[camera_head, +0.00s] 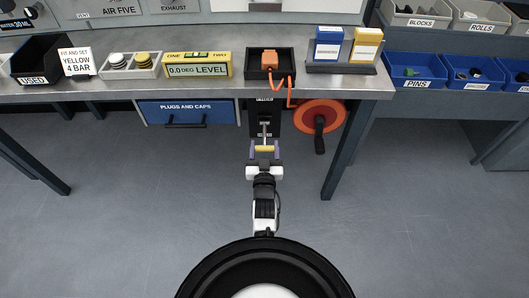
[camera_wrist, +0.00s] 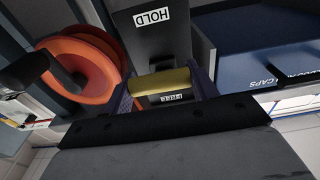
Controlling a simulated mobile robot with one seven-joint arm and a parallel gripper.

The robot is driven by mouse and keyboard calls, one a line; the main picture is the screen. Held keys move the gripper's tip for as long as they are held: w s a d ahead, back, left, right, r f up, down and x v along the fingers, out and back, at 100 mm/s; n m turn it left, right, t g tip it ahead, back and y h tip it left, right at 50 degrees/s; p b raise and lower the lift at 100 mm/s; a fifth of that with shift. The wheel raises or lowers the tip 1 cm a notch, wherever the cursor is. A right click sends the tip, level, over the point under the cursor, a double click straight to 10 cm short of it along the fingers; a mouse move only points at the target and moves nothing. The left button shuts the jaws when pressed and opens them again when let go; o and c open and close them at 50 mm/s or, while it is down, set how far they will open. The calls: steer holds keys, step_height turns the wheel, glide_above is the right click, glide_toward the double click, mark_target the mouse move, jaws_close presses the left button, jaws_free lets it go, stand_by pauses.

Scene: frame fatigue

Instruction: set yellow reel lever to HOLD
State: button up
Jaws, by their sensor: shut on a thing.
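The yellow lever handle (camera_head: 264,149) is a short crossbar on a pale stem in front of a dark panel (camera_head: 257,118) under the bench. My gripper (camera_head: 265,151) is shut on it, one finger at each end. In the wrist view the yellow handle (camera_wrist: 160,82) lies between the two purple-grey fingers of my gripper (camera_wrist: 163,90). A white HOLD label (camera_wrist: 153,19) shows upside down on the dark panel, apart from the handle. A second label (camera_wrist: 171,98) shows just beyond the handle, too small to read. The handle's ends are partly hidden by the fingers.
An orange reel (camera_head: 320,115) with a black crank handle is right of the panel. A blue drawer (camera_head: 188,112) is to its left. The bench edge (camera_head: 120,93) runs above, and a table leg (camera_head: 345,150) stands right. The floor around my gripper is clear.

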steer(key=shift+w+f+t+b, duration=0.25)
steer(key=shift+f+t+b, duration=0.2)
steer(key=shift+b, duration=0.8)
steer(key=shift+r, duration=0.2)
steer(key=o, duration=1.4)
steer(key=shift+s+f, duration=0.1)
steer(key=shift+f, duration=0.05)
